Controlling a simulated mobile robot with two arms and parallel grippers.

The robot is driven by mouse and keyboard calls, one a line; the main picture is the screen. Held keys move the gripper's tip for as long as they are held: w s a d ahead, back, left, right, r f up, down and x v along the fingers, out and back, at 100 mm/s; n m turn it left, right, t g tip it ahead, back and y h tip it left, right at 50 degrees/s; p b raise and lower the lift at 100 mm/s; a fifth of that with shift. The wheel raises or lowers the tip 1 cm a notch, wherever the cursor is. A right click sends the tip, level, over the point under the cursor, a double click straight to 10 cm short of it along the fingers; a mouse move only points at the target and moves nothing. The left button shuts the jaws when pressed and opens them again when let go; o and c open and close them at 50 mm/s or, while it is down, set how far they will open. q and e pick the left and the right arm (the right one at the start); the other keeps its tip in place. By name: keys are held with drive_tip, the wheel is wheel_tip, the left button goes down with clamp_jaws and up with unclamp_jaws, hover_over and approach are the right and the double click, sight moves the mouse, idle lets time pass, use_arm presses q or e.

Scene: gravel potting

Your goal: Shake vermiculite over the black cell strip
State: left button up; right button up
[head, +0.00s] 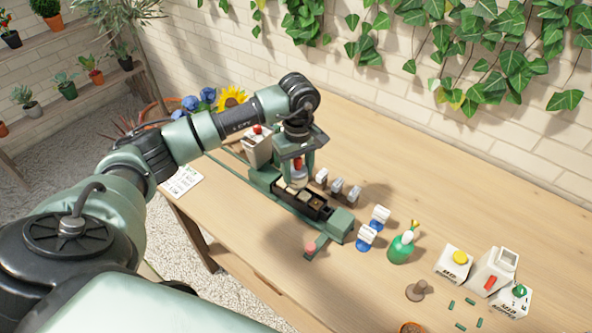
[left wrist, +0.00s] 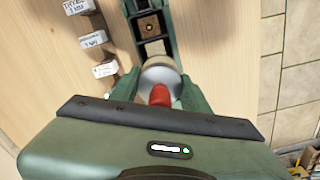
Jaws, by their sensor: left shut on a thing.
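The black cell strip (head: 318,210) lies in a long green holder (head: 341,222) on the table. Some of its cells show a pale fill and others look dark or brown. My left gripper (head: 297,172) is shut on a pale shaker with a red part (head: 298,164), held over the far-left part of the strip. In the left wrist view the shaker's whitish round body (left wrist: 160,73) sits between the fingers, beside the strip's cells (left wrist: 150,27). Whether any vermiculite is falling cannot be seen. My right gripper is not in view.
Small labelled white blocks (head: 338,186) stand along the strip's far side. Blue-based tags (head: 366,236), a green spray bottle (head: 401,247) and white cartons (head: 454,263) stand to the right. A pale carton (head: 257,150) stands behind the holder's left end. The front table area is mostly clear.

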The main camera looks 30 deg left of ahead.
sight(306, 174)
use_arm(q)
drive_tip(key=m, duration=0.1)
drive_tip(key=d+r+m, duration=0.1)
drive_tip(key=m, duration=0.1)
drive_tip(key=d+r+m+b, duration=0.1)
drive_tip(key=m, duration=0.1)
drive_tip(key=shift+d+r, duration=0.2)
drive_tip(key=shift+d, duration=0.05)
drive_tip(key=shift+f+b, duration=0.45)
drive_tip(key=shift+f, duration=0.9)
drive_tip(key=shift+s+d, duration=0.1)
drive_tip(key=shift+d, duration=0.4)
drive_tip(key=shift+a+b, duration=0.75)
drive_tip(key=shift+a, duration=0.4)
drive_tip(key=shift+d, duration=1.2)
drive_tip(key=shift+a+b, duration=0.55)
drive_tip(key=shift+a, duration=0.7)
drive_tip(key=shift+d, duration=1.3)
